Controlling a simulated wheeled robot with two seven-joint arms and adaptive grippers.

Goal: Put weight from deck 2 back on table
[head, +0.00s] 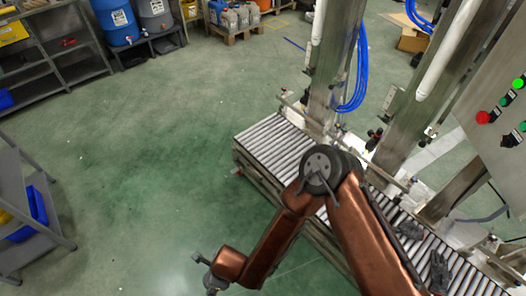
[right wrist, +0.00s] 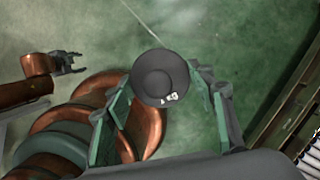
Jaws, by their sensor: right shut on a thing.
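My right gripper (right wrist: 162,100) is shut on a dark grey round weight (right wrist: 160,78), seen end-on in the right wrist view. The weight has a raised round centre and a small white mark. It is held above the green floor. My left gripper (right wrist: 80,62) shows at the upper left of the right wrist view, apart from the weight, with its fingers spread and nothing between them. In the head view a copper arm of mine bends across the lower middle; the weight cannot be made out there. I cannot identify deck 2 or the table in either view.
A roller conveyor (head: 272,146) runs beside my arm, with dark gloves (head: 438,270) on it and metal posts above. A control panel (head: 510,110) is at the right.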

